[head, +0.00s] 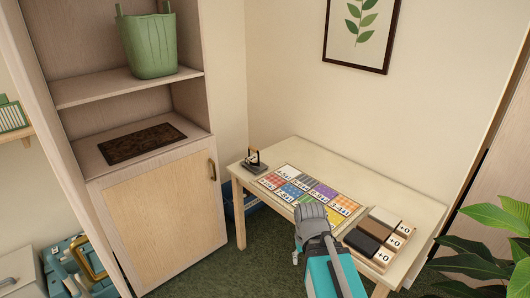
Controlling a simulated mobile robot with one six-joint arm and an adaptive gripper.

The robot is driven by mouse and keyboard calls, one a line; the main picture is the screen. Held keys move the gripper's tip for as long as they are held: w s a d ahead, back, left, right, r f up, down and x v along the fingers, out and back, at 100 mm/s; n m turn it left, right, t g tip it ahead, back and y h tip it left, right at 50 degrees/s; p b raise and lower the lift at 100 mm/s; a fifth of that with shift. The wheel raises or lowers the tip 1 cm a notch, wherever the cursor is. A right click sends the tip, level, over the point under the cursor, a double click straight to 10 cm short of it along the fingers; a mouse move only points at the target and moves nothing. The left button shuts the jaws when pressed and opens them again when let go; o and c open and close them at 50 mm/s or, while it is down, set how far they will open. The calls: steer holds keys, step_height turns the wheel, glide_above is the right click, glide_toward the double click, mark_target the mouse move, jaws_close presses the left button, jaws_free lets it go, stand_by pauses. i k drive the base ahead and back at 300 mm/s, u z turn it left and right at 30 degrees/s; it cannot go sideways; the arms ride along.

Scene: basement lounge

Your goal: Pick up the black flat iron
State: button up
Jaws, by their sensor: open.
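The black flat iron (254,167) stands at the left end of the small cream table (298,150). It is small in view, with a dark base and an upright part with a light patch. My gripper (311,214) is seen from behind above the front edge of the table, to the right of the iron and nearer to me. It is open and well apart from the iron. Its fingertips are mostly hidden behind its own body, so what lies right under them cannot be seen.
A colourful number board (297,188) lies mid-table beside the iron. Black, brown and white blocks on a tray (397,241) stand at the right end. A wooden cabinet (160,215) holds a green bin (148,45) at left. Plant leaves (490,240) are at right.

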mark_target(253, 161)
steer(key=i, duration=0.9)
steer(key=u, duration=0.6)
steer(key=i, duration=0.85)
steer(key=u, duration=0.4)
steer(key=k, duration=0.95)
steer(key=u, duration=0.1)
steer(key=i, duration=0.35)
steer(key=u, duration=0.05)
